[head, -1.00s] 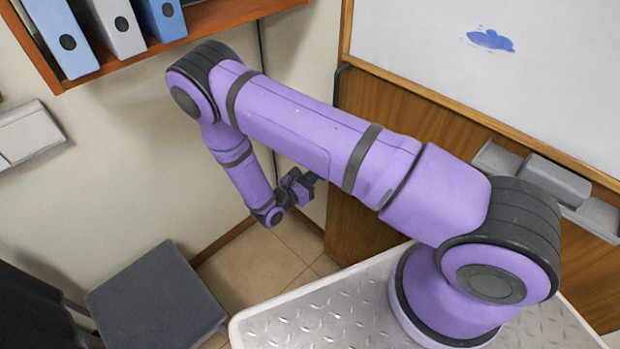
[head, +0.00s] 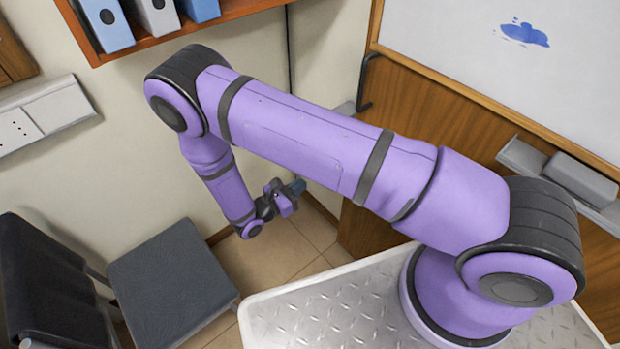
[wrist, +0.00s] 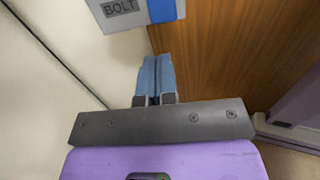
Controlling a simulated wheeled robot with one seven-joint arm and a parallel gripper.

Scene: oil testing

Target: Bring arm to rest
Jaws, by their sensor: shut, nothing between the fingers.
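My purple arm reaches out to the left in the head view and bends down at the elbow. My gripper (head: 294,188) points to the right in front of the wood panel, low beside the wall corner. In the wrist view my gripper (wrist: 156,92) shows two blue fingers pressed together, with nothing between them. It hangs free and touches nothing that I can see.
A dark chair (head: 170,285) stands at the lower left. A shelf with binders (head: 154,14) is above the elbow. A wood panel (wrist: 225,50) and a sign reading BOLT (wrist: 122,12) lie ahead of the fingers. A whiteboard (head: 500,70) is at right.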

